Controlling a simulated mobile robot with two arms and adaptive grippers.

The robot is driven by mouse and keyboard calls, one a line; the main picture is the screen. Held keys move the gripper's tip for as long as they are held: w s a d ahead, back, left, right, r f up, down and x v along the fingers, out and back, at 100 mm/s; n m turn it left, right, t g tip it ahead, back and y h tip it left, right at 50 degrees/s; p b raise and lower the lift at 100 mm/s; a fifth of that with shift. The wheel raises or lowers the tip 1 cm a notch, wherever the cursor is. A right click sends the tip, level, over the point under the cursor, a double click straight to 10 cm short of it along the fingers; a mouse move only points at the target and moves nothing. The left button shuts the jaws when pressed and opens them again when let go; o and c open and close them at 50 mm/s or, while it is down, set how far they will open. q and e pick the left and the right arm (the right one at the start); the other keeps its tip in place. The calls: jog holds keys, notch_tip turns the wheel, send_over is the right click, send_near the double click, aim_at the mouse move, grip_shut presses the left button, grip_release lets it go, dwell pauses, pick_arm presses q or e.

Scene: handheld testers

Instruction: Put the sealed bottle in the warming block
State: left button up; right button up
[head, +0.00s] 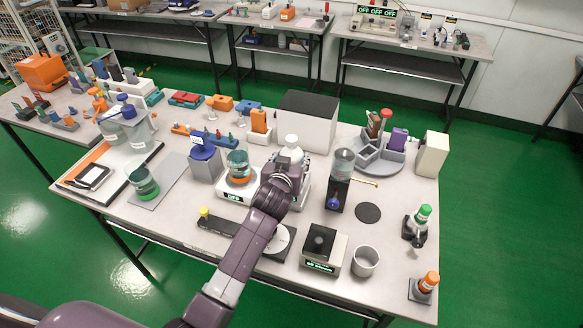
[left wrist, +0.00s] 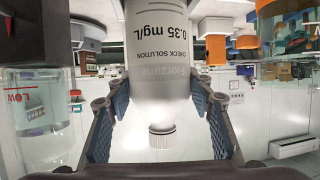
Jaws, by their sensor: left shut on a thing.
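My left gripper (head: 288,160) is shut on a white bottle (head: 292,142), whose top shows above the fingers in the head view. In the left wrist view the bottle's label (left wrist: 165,45) reads "CHECK SOLUTION 0.35 mg/L", and the gripper's blue-padded fingers (left wrist: 160,115) stand on both sides of it. Its white ribbed cap (left wrist: 162,130) shows below the label in that view. The bottle looks upright; I cannot tell whether it touches a surface. A squat device with a dark square top (head: 320,239) and lit green display, perhaps the warming block, stands right of my forearm. My right gripper is not in view.
A grey cup (head: 365,262) stands beside that device. A dark stand with a clear vessel (head: 343,160) is right of the gripper; a beaker (head: 238,167) on a white device marked "OFF" is left. A large white box (head: 305,130) is behind. A dark round pad (head: 367,212) lies right.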

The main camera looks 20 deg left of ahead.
pick_arm(q)
notch_tip(320, 180, down, 4)
jog(key=shift+f, duration=0.1)
jog(key=o, duration=1.6)
jog(key=shift+s, duration=0.1)
jog(key=v, duration=1.2)
jog(key=shift+b, duration=0.4)
